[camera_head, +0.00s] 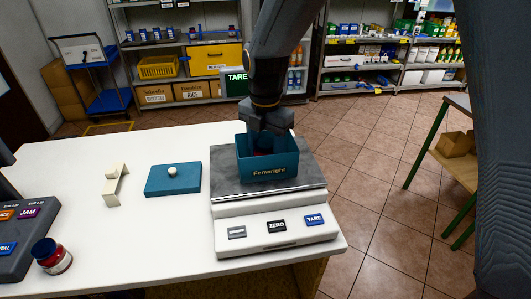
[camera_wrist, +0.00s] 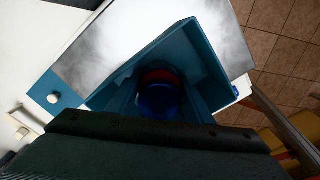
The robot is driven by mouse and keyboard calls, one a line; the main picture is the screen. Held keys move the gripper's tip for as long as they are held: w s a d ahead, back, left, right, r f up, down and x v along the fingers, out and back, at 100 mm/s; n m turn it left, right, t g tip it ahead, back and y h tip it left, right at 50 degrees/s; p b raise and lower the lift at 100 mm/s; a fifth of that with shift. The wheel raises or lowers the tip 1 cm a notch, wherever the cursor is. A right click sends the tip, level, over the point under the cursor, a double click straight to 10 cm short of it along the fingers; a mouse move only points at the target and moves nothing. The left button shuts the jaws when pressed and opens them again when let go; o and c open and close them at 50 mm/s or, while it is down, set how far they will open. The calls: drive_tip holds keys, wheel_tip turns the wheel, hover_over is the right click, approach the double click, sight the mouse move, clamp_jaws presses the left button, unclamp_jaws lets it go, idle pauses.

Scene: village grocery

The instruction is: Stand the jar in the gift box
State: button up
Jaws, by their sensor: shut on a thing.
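The teal gift box (camera_head: 268,171), marked "Fenwright", stands open on the metal plate of the scale (camera_head: 225,183). My gripper (camera_head: 264,135) points down into the box's opening. It is shut on a jar (camera_wrist: 158,98) with a blue lid and a red band, which is inside the box walls in the wrist view. The jar looks roughly upright. Its lower part is hidden, so I cannot tell whether it touches the box floor. The box also shows in the wrist view (camera_wrist: 202,62).
A teal lid (camera_head: 160,186) with a white knob lies left of the scale, beside a cream bracket (camera_head: 116,185). Another blue-lidded jar (camera_head: 58,263) is near the counter's front left, by a dark button panel (camera_head: 28,235). The white counter (camera_head: 130,235) is clear between them.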

drive_tip(key=o, duration=1)
drive_tip(key=shift+f, duration=0.1)
wheel_tip(320, 180, up, 12)
drive_tip(key=b, duration=0.3)
drive_tip(key=shift+b, duration=0.3)
